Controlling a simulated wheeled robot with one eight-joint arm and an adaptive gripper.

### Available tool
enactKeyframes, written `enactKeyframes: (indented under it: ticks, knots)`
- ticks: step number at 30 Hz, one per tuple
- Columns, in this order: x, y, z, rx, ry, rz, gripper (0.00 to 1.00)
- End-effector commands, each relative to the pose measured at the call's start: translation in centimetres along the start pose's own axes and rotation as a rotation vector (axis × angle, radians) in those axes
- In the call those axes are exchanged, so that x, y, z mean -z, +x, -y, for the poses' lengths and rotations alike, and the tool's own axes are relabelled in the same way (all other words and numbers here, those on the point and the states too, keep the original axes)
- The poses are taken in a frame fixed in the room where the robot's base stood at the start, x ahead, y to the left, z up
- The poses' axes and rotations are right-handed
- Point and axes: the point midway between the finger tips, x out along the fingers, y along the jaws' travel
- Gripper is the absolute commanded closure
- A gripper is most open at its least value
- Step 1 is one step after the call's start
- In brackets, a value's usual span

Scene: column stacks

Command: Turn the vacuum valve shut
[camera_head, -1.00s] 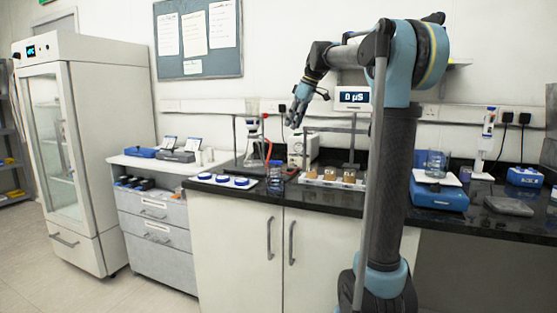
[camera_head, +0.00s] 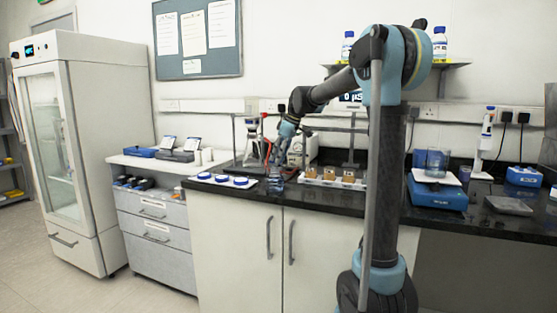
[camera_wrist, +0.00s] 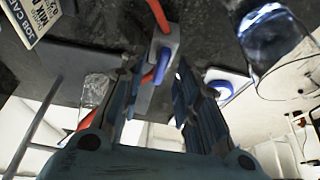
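The vacuum valve looks to be a small grey block (camera_wrist: 166,42) with a blue part (camera_wrist: 163,62) on it, in the wrist view. A red hose (camera_wrist: 160,15) meets the block and also passes below it. My gripper (camera_wrist: 157,72) is open, with one finger on each side of the blue part. I cannot tell whether either finger touches it. In the head view my gripper (camera_head: 275,153) is low over the bench beside the flask stand, and it hides the valve there.
A clear glass vessel (camera_wrist: 268,40) is close on the right in the wrist view, and a printed card (camera_wrist: 42,18) is at upper left. On the black bench, a white mat with blue-rimmed dishes (camera_head: 222,180) is left of my gripper, and a rack of brown-filled vials (camera_head: 329,178) is right.

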Motion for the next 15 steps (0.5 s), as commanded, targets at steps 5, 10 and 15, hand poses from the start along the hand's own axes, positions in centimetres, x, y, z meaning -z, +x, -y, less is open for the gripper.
enactKeyframes:
  ticks: [5,10,15]
  knots:
    - [-0.01,0.84,0.00,0.000,0.000,0.000,0.70]
    - [-0.03,0.93,-0.01,0.000,0.000,0.000,0.70]
    - [-0.04,0.91,-0.01,0.000,0.000,0.000,0.86]
